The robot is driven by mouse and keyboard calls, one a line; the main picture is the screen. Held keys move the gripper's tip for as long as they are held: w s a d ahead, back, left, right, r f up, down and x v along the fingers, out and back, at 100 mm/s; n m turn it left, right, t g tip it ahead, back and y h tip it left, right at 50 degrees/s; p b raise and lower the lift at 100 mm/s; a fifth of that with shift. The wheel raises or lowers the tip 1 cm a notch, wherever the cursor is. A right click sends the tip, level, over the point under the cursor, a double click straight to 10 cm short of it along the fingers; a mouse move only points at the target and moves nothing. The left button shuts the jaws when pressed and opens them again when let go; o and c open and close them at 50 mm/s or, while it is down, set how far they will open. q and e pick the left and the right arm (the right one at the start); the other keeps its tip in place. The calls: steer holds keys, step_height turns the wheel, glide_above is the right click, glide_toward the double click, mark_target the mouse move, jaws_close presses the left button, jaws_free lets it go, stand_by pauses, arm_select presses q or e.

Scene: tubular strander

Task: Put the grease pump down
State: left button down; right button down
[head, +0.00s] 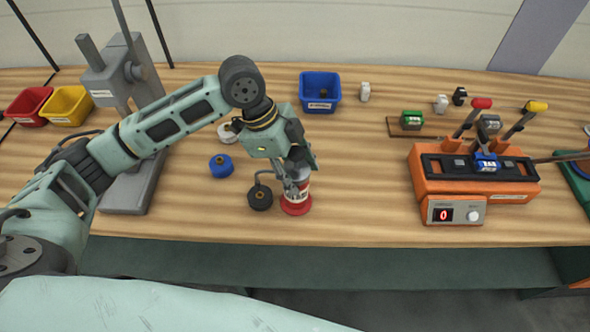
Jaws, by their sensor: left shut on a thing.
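My left gripper (298,174) points down and is shut on the grease pump (297,207). The pump has a red round base, a pale labelled body and a grey upper part partly hidden by the gripper. It is upright over the front part of the wooden bench (360,220), its base at or very near the top; I cannot tell if it touches. A thin grey bent tube runs from beside the gripper towards a dark round piece (260,198) just left of the pump. My right gripper is not in view.
A blue spool (221,166) lies left of the pump. A blue bin (320,92) stands behind. An orange machine (474,175) with levers is at right. A grey press stand (135,180) is at left, with red (30,105) and yellow bins (68,106). Bench between pump and machine is clear.

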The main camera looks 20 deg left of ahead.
arm_select(q)
steer(key=c, duration=1.4)
jaws_free()
steer(key=o, duration=0.4)
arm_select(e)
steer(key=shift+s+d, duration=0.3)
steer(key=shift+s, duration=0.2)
arm_select(q)
steer(key=b+v, duration=0.1)
steer(key=v, duration=1.1)
steer(key=shift+s+r, duration=0.1)
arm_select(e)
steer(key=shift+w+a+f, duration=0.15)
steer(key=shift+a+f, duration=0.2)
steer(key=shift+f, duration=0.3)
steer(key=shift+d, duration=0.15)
